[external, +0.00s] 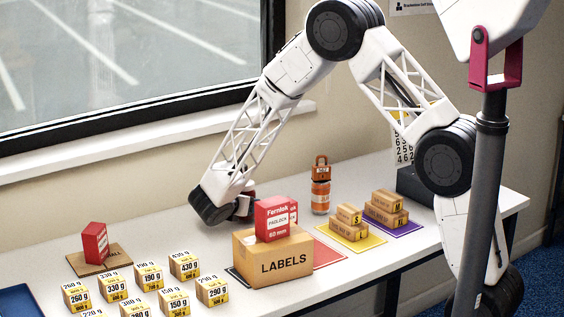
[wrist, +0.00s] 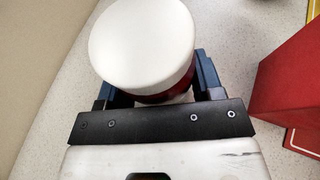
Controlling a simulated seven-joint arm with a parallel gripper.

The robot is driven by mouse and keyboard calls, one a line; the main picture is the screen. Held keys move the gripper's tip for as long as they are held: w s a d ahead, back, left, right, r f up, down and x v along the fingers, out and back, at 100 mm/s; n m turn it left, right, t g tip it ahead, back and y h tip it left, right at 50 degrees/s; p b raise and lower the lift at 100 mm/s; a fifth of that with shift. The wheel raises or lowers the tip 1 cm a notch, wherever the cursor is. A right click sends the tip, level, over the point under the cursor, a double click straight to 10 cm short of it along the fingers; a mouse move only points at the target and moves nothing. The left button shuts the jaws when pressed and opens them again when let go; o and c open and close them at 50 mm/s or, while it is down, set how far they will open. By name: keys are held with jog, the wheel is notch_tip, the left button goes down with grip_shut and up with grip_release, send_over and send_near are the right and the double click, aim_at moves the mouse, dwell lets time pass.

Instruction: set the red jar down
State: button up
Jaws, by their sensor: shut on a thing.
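The red jar with a broad white lid (wrist: 143,35) stands between the fingers of my gripper (wrist: 158,82) in the wrist view. Its red side shows only as a narrow band below the lid. My gripper is shut on the jar. In the external view my gripper (external: 243,207) is low over the white table, just behind and left of the LABELS carton (external: 283,263). The carton and red box hide most of the jar there. I cannot tell whether its base touches the table.
A red padlock box (external: 275,218) sits on the LABELS carton, close to my gripper's right. An orange bottle (external: 320,190) stands behind. Small cartons sit on yellow (external: 375,242) and purple mats. Several weight-marked boxes (external: 150,276) fill the front left. Bare table lies left of my gripper.

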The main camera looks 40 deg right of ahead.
jog(key=shift+f, duration=0.35)
jog(key=shift+f, duration=0.15)
jog(key=o, duration=1)
jog(key=shift+a+r, duration=0.1)
jog(key=shift+r, duration=0.1)
jog(key=v, duration=1.1)
jog(key=shift+s+a+r, duration=0.1)
jog(key=shift+s+a, duration=0.2)
